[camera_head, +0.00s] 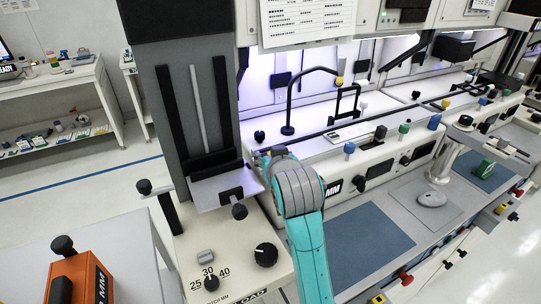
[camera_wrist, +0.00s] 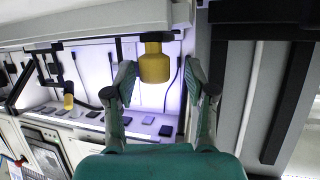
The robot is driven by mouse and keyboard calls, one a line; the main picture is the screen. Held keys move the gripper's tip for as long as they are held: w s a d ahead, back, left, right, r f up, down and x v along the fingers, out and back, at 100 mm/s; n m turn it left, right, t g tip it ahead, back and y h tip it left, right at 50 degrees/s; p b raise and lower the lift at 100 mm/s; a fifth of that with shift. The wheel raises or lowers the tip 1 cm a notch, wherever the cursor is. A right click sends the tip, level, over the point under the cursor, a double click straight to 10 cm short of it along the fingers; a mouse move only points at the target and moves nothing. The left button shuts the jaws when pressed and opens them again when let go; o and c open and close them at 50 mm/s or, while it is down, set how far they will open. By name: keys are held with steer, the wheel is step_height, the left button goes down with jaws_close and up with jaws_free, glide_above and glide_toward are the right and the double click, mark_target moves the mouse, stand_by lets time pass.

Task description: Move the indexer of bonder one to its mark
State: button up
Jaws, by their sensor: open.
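In the wrist view, a yellow knob (camera_wrist: 154,66) hangs below a dark bar, between the two fingers of my gripper (camera_wrist: 158,72). The fingers are apart, with a visible gap on each side of the knob. I take this knob to be the indexer's handle, but no label on it can be read. In the head view, my teal arm reaches to the left end of the long dark rail (camera_head: 345,128) on the near bonder (camera_head: 375,172). My wrist hides the fingers and most of what is there. I cannot make out the mark.
A grey column with a small tray (camera_head: 225,187) stands just left of my wrist. Below it is a cream panel (camera_head: 236,262) with black knobs. A black hooked rod (camera_head: 289,95) rises behind the rail. Blue mats (camera_head: 358,243) lie on the bench. An orange box (camera_head: 82,277) is at lower left.

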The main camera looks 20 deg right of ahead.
steer(key=v, duration=0.6)
steer(key=shift+s, duration=0.3)
steer(key=shift+a, duration=0.15)
